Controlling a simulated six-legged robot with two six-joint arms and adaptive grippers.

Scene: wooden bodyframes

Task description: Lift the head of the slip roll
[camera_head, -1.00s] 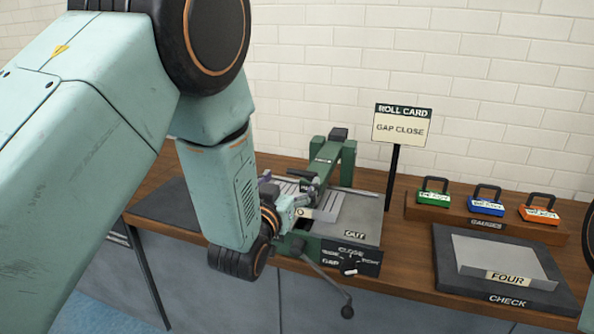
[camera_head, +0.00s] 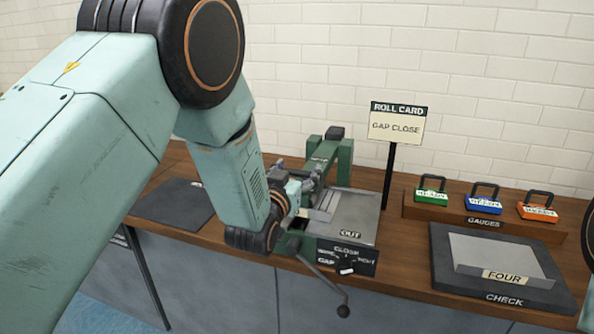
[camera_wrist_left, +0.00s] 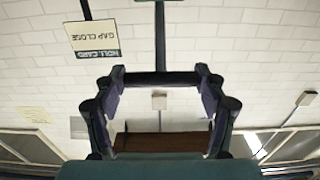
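The slip roll (camera_head: 345,215) is a green and grey machine on the wooden bench in the head view. Its green head arm (camera_head: 324,155) runs back to a hinge post, and looks lowered. My left gripper (camera_head: 308,189) is at the near end of the head, partly hidden by my own wrist. In the left wrist view, the fingers (camera_wrist_left: 161,84) stand wide apart with a dark crossbar (camera_wrist_left: 163,78) between their tips. A dark post rises from this bar in the picture. I cannot tell whether the fingertips touch the bar. My right gripper is not in view.
A crank (camera_head: 342,296) hangs in front, below a gap knob (camera_head: 347,268). A sign (camera_head: 396,127) reads "ROLL CARD, GAP CLOSE". To the right are a gauge rack (camera_head: 484,222) with coloured gauges and a check tray (camera_head: 446,272). A dark mat (camera_head: 165,205) lies left.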

